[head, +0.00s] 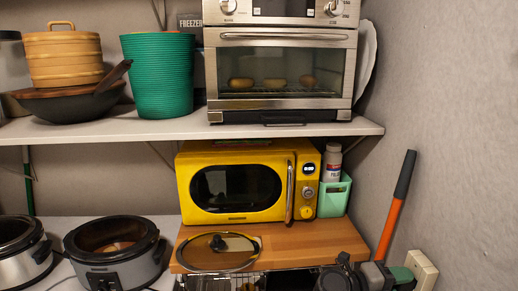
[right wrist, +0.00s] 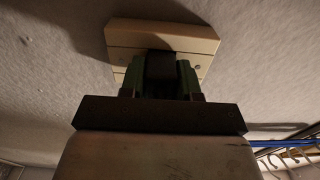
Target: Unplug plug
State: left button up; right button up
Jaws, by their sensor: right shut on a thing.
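A cream wall outlet plate (head: 422,268) is on the grey wall at the lower right of the head view. It fills the top middle of the right wrist view (right wrist: 202,42). My right gripper (head: 404,276) is at the outlet, its green-padded fingers pointing at the plate. In the right wrist view the fingers (right wrist: 161,72) are shut on a dark plug (right wrist: 161,65) in front of the plate. The fingers hide much of the plug, and I cannot tell whether its prongs are in the socket. My left gripper is not in view.
An orange-handled tool (head: 391,220) leans against the wall beside my right arm. A wooden board (head: 310,240) with a glass lid (head: 217,252) and a yellow microwave (head: 240,185) is to the left. In the right wrist view, a rack with blue edging (right wrist: 285,143) is at the lower right.

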grip_shut()
jog(key=shift+a, duration=0.2)
